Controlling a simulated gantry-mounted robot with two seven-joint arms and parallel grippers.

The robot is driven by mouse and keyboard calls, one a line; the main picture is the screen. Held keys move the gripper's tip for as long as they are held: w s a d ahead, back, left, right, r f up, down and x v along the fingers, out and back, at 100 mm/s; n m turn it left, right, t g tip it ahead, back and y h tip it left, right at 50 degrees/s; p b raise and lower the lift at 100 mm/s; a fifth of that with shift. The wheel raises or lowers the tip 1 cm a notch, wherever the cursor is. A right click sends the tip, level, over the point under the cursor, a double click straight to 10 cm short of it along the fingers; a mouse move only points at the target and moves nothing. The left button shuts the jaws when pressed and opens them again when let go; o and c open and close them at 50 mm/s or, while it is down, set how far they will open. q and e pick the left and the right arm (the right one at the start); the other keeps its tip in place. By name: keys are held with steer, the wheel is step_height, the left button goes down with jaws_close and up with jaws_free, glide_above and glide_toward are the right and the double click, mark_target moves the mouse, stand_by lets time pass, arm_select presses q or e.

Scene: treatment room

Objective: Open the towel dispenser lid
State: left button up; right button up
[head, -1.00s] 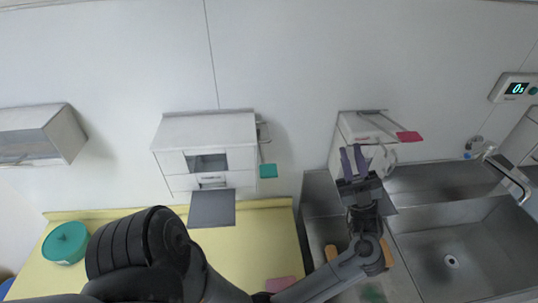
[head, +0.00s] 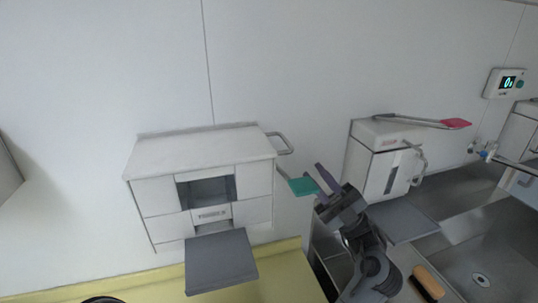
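A wide white wall box (head: 155,192) with a dark window in its front hangs left of centre; I take it for the towel dispenser. Its flat top (head: 195,148) looks closed. A grey plate (head: 220,262) juts from below its front. A bent metal lever with a teal paddle (head: 302,187) stands off its right side. My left gripper (head: 318,184) is right of the box, with its fingers apart and pointing up-left near the paddle. Whether it touches the paddle I cannot tell. No object shows between the fingers. My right gripper is out of view.
A narrower white dispenser (head: 368,172) with a pink-tipped lever (head: 456,123) and a grey plate (head: 403,222) hangs to the right. A steel sink (head: 470,245) lies below it, with a wooden-backed brush (head: 428,282) at its left. The yellow counter (head: 285,272) is partly visible.

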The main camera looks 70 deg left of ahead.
mark_target(285, 139)
arm_select(q)
steer(key=p+x, duration=0.2)
steer(key=x, duration=0.7)
steer(key=shift+s+f, duration=0.15)
steer(key=shift+f, duration=0.05)
steer(key=shift+x, duration=0.85)
steer(key=shift+a+f, duration=0.1)
steer(key=shift+c, duration=0.4)
jaws_close()
